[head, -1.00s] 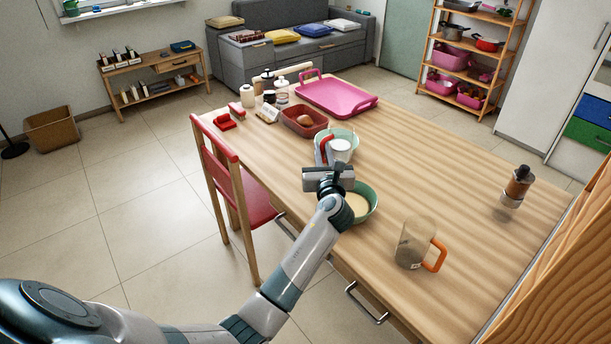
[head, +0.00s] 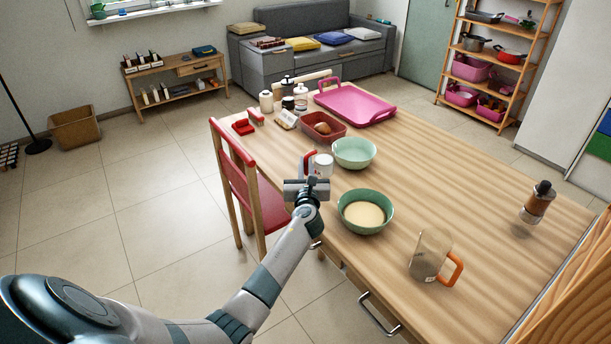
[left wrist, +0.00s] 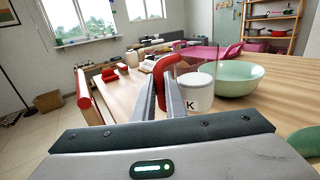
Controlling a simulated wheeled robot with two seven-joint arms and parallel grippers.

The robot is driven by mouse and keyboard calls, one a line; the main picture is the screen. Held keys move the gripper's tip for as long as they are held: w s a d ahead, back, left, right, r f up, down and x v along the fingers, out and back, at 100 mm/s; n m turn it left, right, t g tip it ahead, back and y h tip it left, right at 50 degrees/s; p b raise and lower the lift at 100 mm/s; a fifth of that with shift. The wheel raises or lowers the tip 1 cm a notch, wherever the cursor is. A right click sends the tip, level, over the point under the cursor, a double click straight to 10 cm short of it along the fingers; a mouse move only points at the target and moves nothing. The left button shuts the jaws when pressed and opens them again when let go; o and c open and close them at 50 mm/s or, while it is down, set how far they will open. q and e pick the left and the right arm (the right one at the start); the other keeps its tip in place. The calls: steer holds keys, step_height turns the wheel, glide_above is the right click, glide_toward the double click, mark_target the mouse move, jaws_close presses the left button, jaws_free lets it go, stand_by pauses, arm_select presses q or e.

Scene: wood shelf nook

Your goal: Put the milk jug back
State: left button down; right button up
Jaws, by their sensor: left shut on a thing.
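The milk jug (head: 323,166) is clear-sided with white milk low in it and a red handle. My left gripper (head: 306,180) is shut on the red handle, and the jug looks upright near the table's left edge. In the left wrist view the fingers (left wrist: 165,100) close on the handle, and the jug (left wrist: 197,95) shows a letter K on its label. I cannot tell whether its base touches the table. My right gripper is not in view.
A green bowl (head: 354,152) stands just right of the jug. A green bowl with cream-coloured contents (head: 365,214) is nearer. An orange-handled jug (head: 431,255), a pepper mill (head: 538,202), a red bin (head: 323,127) and a pink tray (head: 355,104) share the table. A red chair (head: 240,180) stands at its left.

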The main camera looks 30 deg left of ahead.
mark_target(306, 174)
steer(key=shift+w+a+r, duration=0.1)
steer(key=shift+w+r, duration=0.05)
arm_select(q)
steer(key=shift+f, duration=0.2)
step_height(306, 174, down, 3)
steer(key=shift+r+b, duration=0.1)
steer(key=shift+b, duration=0.45)
steer(key=shift+a+f, duration=0.1)
steer(key=shift+f, duration=0.25)
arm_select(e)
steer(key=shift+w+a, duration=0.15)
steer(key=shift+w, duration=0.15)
arm_select(q)
steer(key=shift+f, duration=0.1)
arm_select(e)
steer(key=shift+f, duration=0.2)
